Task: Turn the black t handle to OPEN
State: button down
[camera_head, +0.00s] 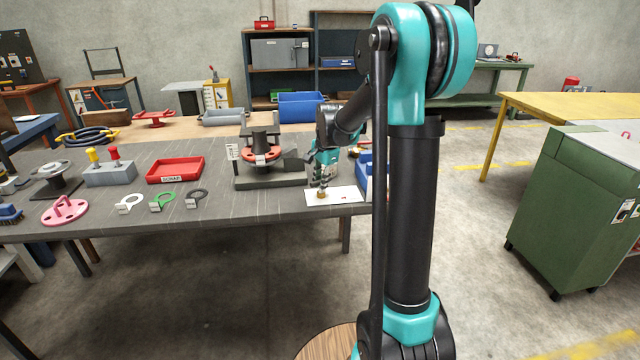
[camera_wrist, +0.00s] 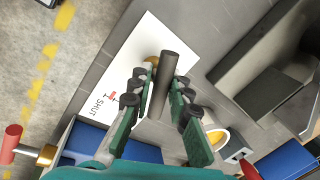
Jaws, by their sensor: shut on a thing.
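The black t handle (camera_wrist: 168,76) shows in the wrist view as a dark round bar between the two rows of finger pads. My gripper (camera_head: 321,184) is shut on it, pointing down at the right end of the grey table. Under the handle lies a white card (camera_head: 345,195) with a brass-coloured fitting (camera_head: 321,194) on it. In the wrist view the card (camera_wrist: 104,92) carries the word SHUT and a small red mark. An OPEN mark is not visible. My fingers hide part of the handle and card.
A flanged spool with an orange-red ring (camera_head: 262,154) stands on a grey block just left of my gripper. A blue bin (camera_head: 364,176) is close on the right. A red tray (camera_head: 175,170) and several ring-shaped tools lie further left.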

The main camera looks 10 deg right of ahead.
jog(key=n, duration=0.3)
jog(key=n+g+y, duration=0.1)
jog(key=n, duration=0.3)
jog(key=shift+d+r, duration=0.1)
jog(key=n, duration=0.4)
jog(key=shift+g, duration=0.3)
jog(key=n+g, duration=0.1)
jog(key=n, duration=0.3)
jog(key=shift+d, duration=0.15)
jog(key=n, duration=0.4)
jog(key=shift+g, duration=0.3)
jog(key=n, duration=0.3)
jog(key=shift+w+n+g+h, duration=0.1)
jog(key=shift+n+g+h, duration=0.2)
jog(key=shift+n, duration=0.1)
jog(key=n, duration=0.3)
jog(key=shift+n+h, duration=0.3)
jog(key=shift+w+d+n+h, duration=0.1)
jog(key=shift+n+h, duration=0.3)
jog(key=shift+n, duration=1.5)
jog(key=shift+g, duration=0.3)
